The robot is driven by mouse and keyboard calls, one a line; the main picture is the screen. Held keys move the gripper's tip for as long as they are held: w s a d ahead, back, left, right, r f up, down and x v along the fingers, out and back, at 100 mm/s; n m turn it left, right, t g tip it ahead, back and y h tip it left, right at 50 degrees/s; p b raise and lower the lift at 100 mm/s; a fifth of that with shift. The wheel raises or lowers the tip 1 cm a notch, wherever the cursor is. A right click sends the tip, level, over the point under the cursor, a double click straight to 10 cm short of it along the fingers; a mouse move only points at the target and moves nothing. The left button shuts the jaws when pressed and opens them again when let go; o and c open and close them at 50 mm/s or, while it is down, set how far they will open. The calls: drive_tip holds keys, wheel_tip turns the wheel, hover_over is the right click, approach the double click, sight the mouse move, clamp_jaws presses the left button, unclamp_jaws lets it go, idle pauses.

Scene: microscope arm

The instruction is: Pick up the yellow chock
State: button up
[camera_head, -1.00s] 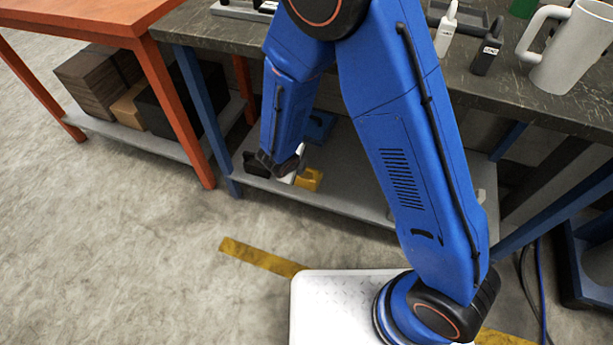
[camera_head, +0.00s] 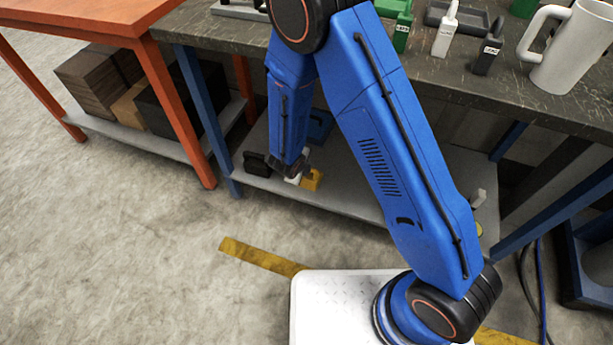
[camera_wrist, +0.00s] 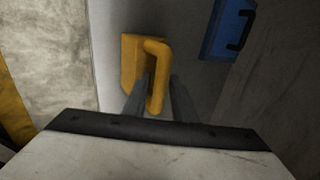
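The yellow chock (camera_head: 314,180) lies on the grey lower shelf of the workbench, partly behind the end of my arm. In the wrist view the chock (camera_wrist: 131,62) shows a block body with a raised bar handle toward the camera. My gripper (camera_wrist: 160,108) has its two dark fingers apart, one on each side of the handle. I cannot tell whether the fingers touch it. In the head view my gripper (camera_head: 301,175) is low over the shelf, right by the chock, and its fingers are mostly hidden.
A blue object (camera_head: 320,125) lies on the shelf behind the chock and shows in the wrist view (camera_wrist: 230,28). A black object (camera_head: 257,164) sits left of my gripper. The bench top (camera_head: 455,82) overhangs the shelf. A blue bench leg (camera_head: 205,115) stands at left.

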clamp_jaws()
idle(1.4)
